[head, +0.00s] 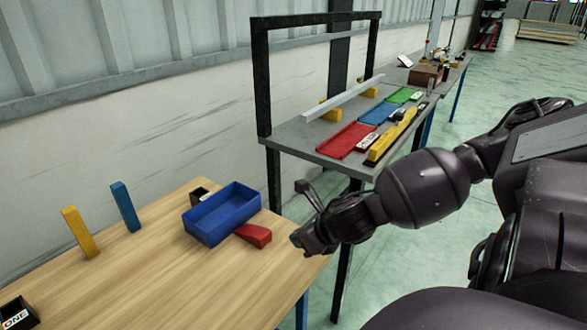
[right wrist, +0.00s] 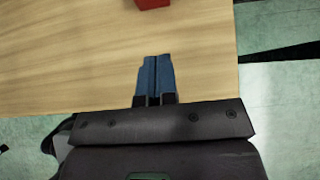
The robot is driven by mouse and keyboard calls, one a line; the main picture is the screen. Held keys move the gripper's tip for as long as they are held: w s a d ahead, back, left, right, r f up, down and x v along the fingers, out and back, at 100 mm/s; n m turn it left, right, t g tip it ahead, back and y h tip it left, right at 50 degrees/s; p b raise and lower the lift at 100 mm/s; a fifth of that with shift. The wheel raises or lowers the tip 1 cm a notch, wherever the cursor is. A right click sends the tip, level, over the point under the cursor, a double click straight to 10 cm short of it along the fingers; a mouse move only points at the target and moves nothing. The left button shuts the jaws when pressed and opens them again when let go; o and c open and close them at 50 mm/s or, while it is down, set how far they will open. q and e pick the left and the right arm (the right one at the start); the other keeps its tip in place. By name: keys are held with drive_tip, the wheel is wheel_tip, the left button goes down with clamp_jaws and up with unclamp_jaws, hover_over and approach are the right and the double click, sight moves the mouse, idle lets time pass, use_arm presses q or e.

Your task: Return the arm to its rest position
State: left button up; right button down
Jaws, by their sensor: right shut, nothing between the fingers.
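My right arm (head: 425,188) reaches in from the right of the head view, bent, with its hand over the right edge of the wooden table. My right gripper (head: 298,240) is beside the red block (head: 256,236), apart from it. In the right wrist view its two blue fingers (right wrist: 155,75) are together with nothing between them, over the table's edge. The red block also shows at the top of that view (right wrist: 152,3). My left gripper is not in view.
The wooden table (head: 190,285) holds a blue bin (head: 222,213), a yellow block (head: 79,232), a blue block (head: 126,206) and small black boxes. Behind my forearm, a grey bench (head: 300,132) with a black frame carries coloured trays. Green floor shows to the right.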

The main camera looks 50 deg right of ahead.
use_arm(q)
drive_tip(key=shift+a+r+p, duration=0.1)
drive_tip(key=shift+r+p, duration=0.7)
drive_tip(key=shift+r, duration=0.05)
use_arm(e)
drive_tip(key=v, duration=0.4)
drive_tip(key=shift+s+r, duration=0.25)
drive_tip(key=shift+s, duration=0.05)
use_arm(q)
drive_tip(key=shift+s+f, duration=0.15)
